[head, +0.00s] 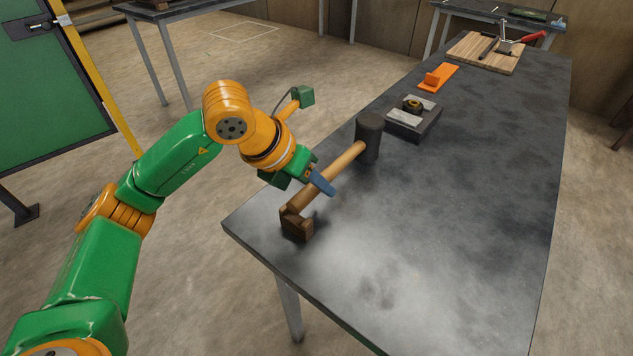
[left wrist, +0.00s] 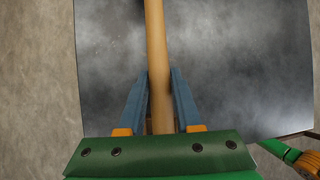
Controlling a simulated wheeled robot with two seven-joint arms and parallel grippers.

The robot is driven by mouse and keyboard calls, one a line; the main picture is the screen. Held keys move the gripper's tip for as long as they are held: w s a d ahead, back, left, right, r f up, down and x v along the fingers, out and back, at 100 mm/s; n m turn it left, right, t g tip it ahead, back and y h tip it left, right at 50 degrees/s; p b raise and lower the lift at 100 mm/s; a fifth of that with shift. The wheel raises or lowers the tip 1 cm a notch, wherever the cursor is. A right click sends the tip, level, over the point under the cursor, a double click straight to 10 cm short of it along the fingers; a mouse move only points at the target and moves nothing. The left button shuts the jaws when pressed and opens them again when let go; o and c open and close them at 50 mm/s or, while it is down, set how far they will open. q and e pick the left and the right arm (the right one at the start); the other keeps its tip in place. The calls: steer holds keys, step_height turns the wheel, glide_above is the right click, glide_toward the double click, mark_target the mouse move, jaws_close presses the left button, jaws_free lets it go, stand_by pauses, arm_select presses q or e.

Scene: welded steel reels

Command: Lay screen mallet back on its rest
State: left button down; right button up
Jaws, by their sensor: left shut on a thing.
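The mallet has a dark cylindrical head (head: 369,136) and a pale wooden handle (head: 346,161). It lies slanting along the near left part of the dark table, its head to the back right. The rest is a small brown wooden block (head: 297,226) near the table's left edge. The handle's near end is at the top of this block; I cannot tell if it is seated or just above. My left gripper (head: 321,181) is shut on the handle, close to the rest. In the left wrist view the blue fingers (left wrist: 158,98) flank the handle (left wrist: 157,45). My right gripper is not seen.
Beyond the mallet on the table (head: 470,200) stand a dark block (head: 415,130) with a yellow-black roll, an orange piece (head: 438,78) and a wooden board (head: 475,53) with a red-handled tool. The table's front and right are clear. A green panel (head: 45,90) stands left.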

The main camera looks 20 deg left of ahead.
arm_select(q)
steer(key=shift+f+b, duration=0.95)
stand_by(0.4)
steer(key=c, duration=0.5)
jaws_free()
steer(key=shift+r, duration=0.1)
steer(key=p+v, duration=0.3)
steer(key=v, duration=0.4)
steer(key=shift+p, duration=0.4)
steer(key=shift+s+a+r, duration=0.2)
steer(key=shift+s+r, duration=0.1)
steer(key=shift+r, duration=0.05)
